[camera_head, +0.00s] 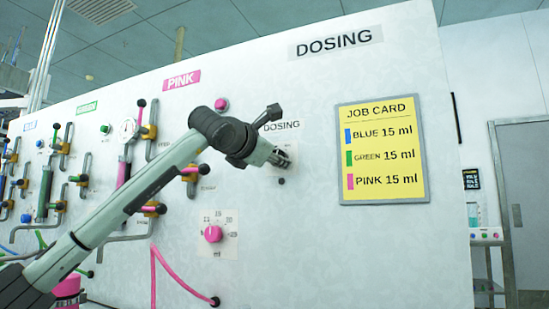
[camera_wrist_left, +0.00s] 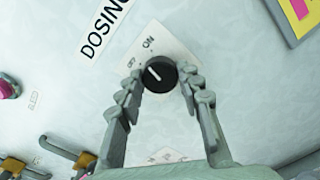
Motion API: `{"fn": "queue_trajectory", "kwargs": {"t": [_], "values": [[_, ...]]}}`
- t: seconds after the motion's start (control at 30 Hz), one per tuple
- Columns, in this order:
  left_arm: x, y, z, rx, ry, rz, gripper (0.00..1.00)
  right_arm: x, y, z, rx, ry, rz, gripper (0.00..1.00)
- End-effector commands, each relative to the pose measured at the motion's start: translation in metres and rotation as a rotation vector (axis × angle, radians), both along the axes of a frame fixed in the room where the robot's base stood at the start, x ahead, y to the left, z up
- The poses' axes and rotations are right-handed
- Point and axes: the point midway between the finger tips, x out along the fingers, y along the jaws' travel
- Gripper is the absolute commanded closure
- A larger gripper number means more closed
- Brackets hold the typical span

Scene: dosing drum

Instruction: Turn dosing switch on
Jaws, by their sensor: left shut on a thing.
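The dosing switch is a round black knob (camera_wrist_left: 158,74) with a white pointer line, on a pale plate marked OFF and ON in the left wrist view. The pointer slants toward the upper left, on the OFF and ON side; I cannot tell exactly which mark it meets. My left gripper (camera_wrist_left: 160,92) has its two fingers on either side of the knob, shut on it. In the head view the left gripper (camera_head: 283,158) is at the panel below the small DOSING label and hides most of the switch.
A yellow job card (camera_head: 383,150) hangs right of the gripper. A pink dial (camera_head: 213,234) sits lower left. A pink hose (camera_head: 180,281) runs below. The panel right of the dial is bare.

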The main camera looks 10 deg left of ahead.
Motion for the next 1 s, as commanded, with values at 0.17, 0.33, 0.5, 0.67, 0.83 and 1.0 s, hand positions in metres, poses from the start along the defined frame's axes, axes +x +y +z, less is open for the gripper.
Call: {"fn": "queue_trajectory", "kwargs": {"t": [0.17, 0.33, 0.5, 0.67, 0.83, 1.0], "values": [[0.000, 0.000, 0.001, 0.141, -0.030, 0.000, 0.93, 0.000, 0.000, -0.001, 0.000, 0.001, 0.000, 1.00], [-0.001, -0.001, 0.001, 0.244, -0.050, -0.001, 0.93, 0.000, 0.000, -0.004, 0.001, 0.004, 0.000, 1.00], [-0.001, -0.001, 0.001, 0.314, -0.063, -0.001, 0.93, -0.002, -0.001, -0.009, 0.001, 0.015, -0.001, 1.00], [-0.001, -0.001, 0.001, 0.348, -0.071, -0.001, 0.93, -0.002, -0.001, -0.011, 0.002, 0.017, 0.000, 1.00], [-0.001, -0.001, 0.001, 0.362, -0.074, -0.001, 0.93, -0.001, 0.000, -0.010, 0.003, 0.013, 0.001, 1.00], [-0.001, -0.001, 0.001, 0.363, -0.074, -0.001, 0.93, 0.000, 0.000, -0.009, 0.003, 0.010, 0.001, 1.00]]}}
